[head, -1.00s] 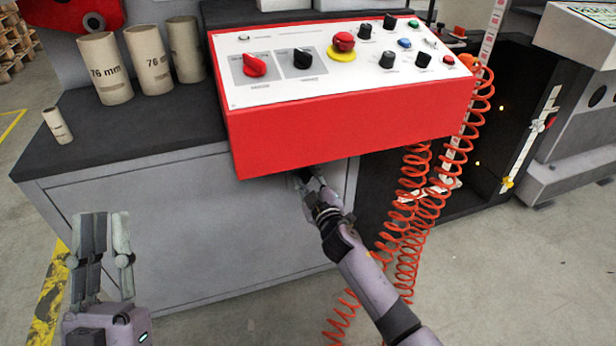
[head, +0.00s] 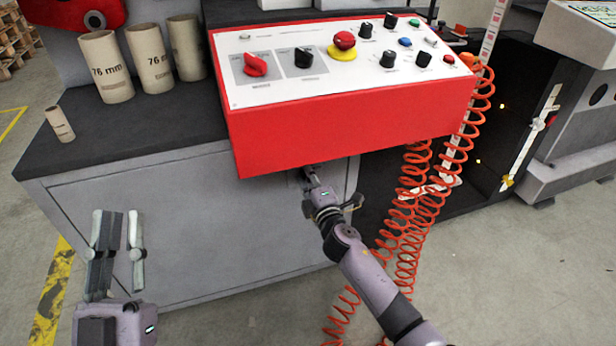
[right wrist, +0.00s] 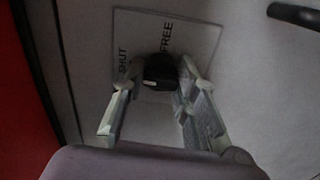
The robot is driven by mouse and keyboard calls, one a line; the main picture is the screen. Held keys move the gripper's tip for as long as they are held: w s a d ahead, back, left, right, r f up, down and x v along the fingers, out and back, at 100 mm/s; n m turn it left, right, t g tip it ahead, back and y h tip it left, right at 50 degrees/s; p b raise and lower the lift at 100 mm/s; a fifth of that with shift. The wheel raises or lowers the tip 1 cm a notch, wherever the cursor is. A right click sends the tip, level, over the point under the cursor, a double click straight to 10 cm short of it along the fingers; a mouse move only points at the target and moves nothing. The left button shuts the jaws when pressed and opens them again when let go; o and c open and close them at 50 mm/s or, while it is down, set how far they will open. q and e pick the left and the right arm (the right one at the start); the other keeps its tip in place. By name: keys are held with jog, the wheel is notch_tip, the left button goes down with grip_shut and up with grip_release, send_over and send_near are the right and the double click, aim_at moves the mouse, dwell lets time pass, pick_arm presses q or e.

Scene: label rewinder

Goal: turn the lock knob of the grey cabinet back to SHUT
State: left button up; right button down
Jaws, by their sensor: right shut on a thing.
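The grey cabinet (head: 190,225) stands under the red control box. Its black lock knob (right wrist: 160,70) shows in the right wrist view, on a pale plate (right wrist: 190,32) marked SHUT on the left and FREE on the upper right. A small white mark shows on the knob's lower edge; which word it points at I cannot tell. My right gripper (head: 312,178) is shut on the knob, one finger on each side. In the head view the knob is hidden by the control box and my gripper. My left gripper (head: 120,250) is open and empty in front of the cabinet's left part.
The red control box (head: 350,138) overhangs the cabinet front, close above my right gripper. Orange coiled hoses (head: 415,220) hang just right of my right arm. Cardboard cores (head: 107,68) stand on the dark top at left. A dark handle (right wrist: 295,15) shows in the right wrist view.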

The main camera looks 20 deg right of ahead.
jog(key=shift+n, duration=0.5)
jog(key=c, duration=1.2)
grip_release()
jog(key=shift+c, duration=0.2)
jog(key=s, duration=1.2)
jog(key=shift+d, duration=0.15)
